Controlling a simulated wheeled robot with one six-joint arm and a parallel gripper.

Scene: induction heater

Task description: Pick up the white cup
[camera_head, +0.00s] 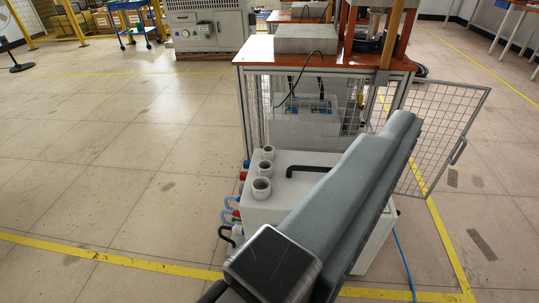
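A long grey part of my own arm crosses the foreground and hides the box's right part. My gripper's fingertips do not show.
The white box (308,180) has a black handle (308,169) and coloured hoses at its left side. Behind it stands an orange-topped bench (262,50) with mesh sides. An open mesh door (447,135) is at right. The floor at left is clear.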

